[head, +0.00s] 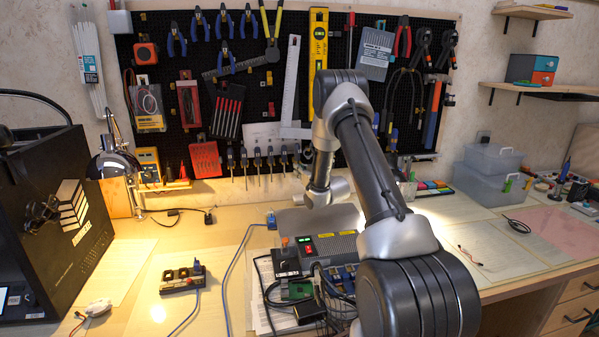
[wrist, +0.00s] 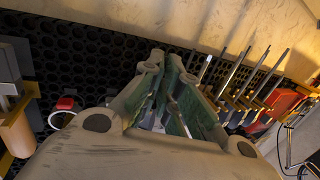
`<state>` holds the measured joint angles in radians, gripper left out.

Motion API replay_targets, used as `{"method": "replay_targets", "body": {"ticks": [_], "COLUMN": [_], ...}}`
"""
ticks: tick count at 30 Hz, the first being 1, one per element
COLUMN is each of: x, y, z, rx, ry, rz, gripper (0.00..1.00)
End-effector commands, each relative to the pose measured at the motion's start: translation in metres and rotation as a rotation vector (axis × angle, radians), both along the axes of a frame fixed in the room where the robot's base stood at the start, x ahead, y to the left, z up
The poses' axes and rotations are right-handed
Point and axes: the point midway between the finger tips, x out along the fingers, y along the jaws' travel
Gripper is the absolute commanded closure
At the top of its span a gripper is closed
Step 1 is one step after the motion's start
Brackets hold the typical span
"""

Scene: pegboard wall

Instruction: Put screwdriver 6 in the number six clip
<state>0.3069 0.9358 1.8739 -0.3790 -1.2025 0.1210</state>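Several screwdrivers (head: 257,160) hang in a row low on the pegboard (head: 262,105), handles up and shafts down. I cannot read any numbers, so I cannot tell which is screwdriver 6 or which clip is number six. In the wrist view, my gripper (wrist: 166,62) is at the pegboard, beside the left end of a row of thin metal shafts (wrist: 238,72). Its two green-padded fingers lean close together at the tips. Whether something is held between them is not clear.
A red case (head: 205,160) hangs left of the screwdrivers and also shows in the wrist view (wrist: 285,102). A white ruler (head: 291,80) and a yellow level (head: 318,60) hang above. A grey device with cables (head: 328,248) stands on the bench below. A lamp (head: 115,165) stands left.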

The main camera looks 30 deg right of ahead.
Motion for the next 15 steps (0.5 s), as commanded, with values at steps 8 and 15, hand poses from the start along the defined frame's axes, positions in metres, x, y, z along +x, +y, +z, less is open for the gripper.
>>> {"method": "replay_targets", "body": {"ticks": [8,15], "x": [0.0,-0.0001], "y": [0.0,-0.0001], "z": [0.0003,0.0003], "rx": [0.0,0.0], "ry": [0.0,0.0], "rz": [0.0,0.0], "gripper": [0.94,0.7]}}
